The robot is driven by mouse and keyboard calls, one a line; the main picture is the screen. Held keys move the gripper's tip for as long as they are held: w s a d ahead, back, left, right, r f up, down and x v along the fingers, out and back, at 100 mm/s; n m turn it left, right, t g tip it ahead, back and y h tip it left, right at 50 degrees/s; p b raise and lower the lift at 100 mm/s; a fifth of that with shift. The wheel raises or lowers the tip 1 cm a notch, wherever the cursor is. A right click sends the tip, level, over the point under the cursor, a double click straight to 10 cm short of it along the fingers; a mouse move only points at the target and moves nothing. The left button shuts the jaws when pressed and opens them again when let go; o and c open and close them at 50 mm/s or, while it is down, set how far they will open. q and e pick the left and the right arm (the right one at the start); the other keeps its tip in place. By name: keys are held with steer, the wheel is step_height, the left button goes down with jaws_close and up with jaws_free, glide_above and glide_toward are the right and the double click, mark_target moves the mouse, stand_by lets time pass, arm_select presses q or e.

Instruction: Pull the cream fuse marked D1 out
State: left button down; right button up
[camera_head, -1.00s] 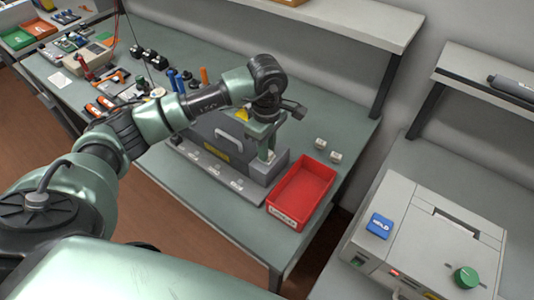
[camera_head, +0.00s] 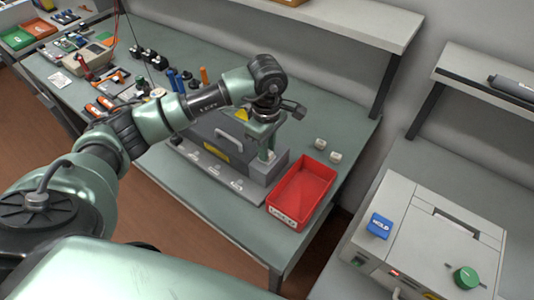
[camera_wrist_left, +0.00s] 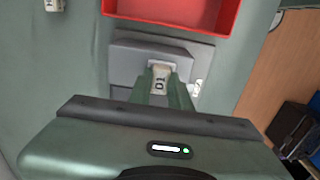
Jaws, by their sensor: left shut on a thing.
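The cream fuse marked D1 (camera_wrist_left: 160,78) shows in the left wrist view, upright between my two green fingers, in the grey block (camera_wrist_left: 125,60) at the end of the panel. My left gripper (camera_wrist_left: 165,90) is shut on it. In the head view my left gripper (camera_head: 265,155) points down at the grey block (camera_head: 282,165). There the fingers and arm hide the fuse. I cannot tell whether the fuse has risen in its seat. My right gripper is not in view.
A red bin (camera_head: 302,190) stands right beside the block. Two small cream pieces (camera_head: 320,143) (camera_head: 335,157) lie on the bench behind it. A grey machine (camera_head: 430,240) with a green knob stands at the right. Tools crowd the bench's far left.

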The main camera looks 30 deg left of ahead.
arm_select(q)
steer(key=shift+r+p, duration=0.95)
steer(key=shift+r, duration=1.7)
stand_by(0.9)
steer(key=shift+r+p, duration=0.8)
steer(key=shift+r, duration=1.1)
